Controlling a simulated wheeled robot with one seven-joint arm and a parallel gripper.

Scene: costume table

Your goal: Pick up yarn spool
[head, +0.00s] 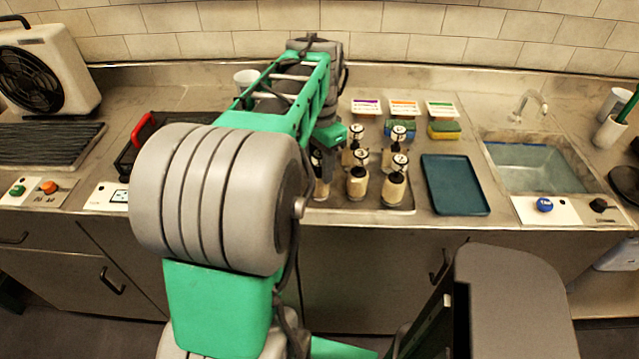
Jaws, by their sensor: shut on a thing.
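Several cream cylinders with dark bands and pale, marked tops, which look like the yarn spools (357,186), stand upright in rows on a tray (400,209) at the middle of the counter. My green arm reaches over the counter to their left end. My gripper (326,150) points down at the left end of the group, over the leftmost spool (320,188). It is shut on a spool there, but its fingertips and the grasp are mostly hidden by my arm. I cannot tell whether that spool is lifted.
Sponges (444,130) and small labelled cards (404,107) sit behind. A white cup (246,80), a red-handled dark rack (135,150) and a fan (45,70) are left.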

